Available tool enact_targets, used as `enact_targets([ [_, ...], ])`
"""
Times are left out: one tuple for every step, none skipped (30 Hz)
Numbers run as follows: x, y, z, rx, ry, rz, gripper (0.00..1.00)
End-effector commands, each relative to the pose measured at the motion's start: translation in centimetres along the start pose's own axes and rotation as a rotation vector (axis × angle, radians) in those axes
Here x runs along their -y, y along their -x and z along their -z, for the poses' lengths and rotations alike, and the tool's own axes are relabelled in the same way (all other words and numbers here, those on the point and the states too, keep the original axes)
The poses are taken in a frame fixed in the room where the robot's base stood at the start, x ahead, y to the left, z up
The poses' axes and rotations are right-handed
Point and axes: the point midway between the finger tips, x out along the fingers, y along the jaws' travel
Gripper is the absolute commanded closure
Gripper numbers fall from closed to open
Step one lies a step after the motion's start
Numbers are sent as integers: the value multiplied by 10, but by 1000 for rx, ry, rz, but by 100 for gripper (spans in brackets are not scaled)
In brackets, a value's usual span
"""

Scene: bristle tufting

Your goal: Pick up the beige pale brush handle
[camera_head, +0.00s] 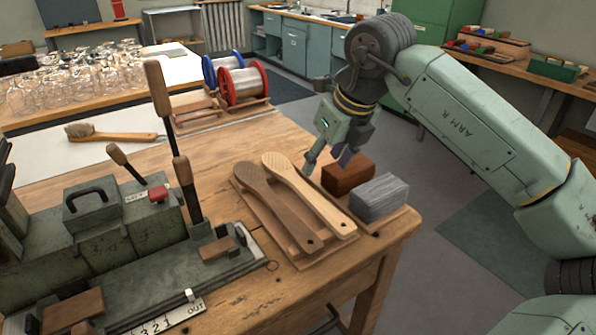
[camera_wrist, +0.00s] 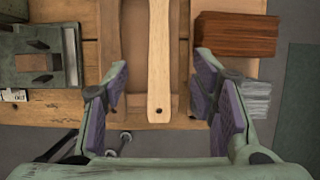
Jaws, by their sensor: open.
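The beige pale brush handle (camera_head: 299,187) lies on a wooden tray (camera_head: 329,244), to the right of a darker brown brush handle (camera_head: 262,198). In the wrist view the pale handle (camera_wrist: 159,62) runs down between my fingers, its holed end toward me. My gripper (camera_head: 331,160) is open and empty, just above and right of the handle in the head view. In the wrist view its purple-padded fingers (camera_wrist: 160,95) stand apart on either side of the handle's narrow end, with gaps on both sides. I cannot tell the exact height above it.
A reddish-brown block (camera_head: 347,174) and a grey block (camera_head: 379,197) sit close to the right of the tray. A green machine with upright levers (camera_head: 187,190) stands at left. Wire spools (camera_head: 243,84) and a finished brush (camera_head: 110,134) lie behind.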

Motion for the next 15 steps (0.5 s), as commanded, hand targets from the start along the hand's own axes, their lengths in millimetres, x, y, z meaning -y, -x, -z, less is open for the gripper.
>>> enact_targets([
  [0, -4, 1, -2, -1, -1, 48],
  [0, -8, 1, -3, -2, -2, 48],
  [0, -14, 1, -3, -2, -2, 48],
  [0, -19, 1, -3, -2, -1, 48],
  [0, -24, 1, -3, -1, -3, 48],
  [0, -31, 1, -2, -1, -3, 48],
  [0, -35, 1, -1, -2, -2, 48],
  [0, -39, 1, -2, -2, -3, 48],
  [0, -44, 1, -2, -2, -3, 48],
  [0, -48, 1, -1, -2, -2, 48],
  [0, -50, 1, -1, -1, -2, 48],
  [0, -52, 1, -1, -1, -2, 48],
  [0, -54, 1, 0, 0, -2, 48],
  [-1, -56, 1, -1, 0, -3, 48],
  [-1, -59, 1, -1, 0, -3, 48],
])
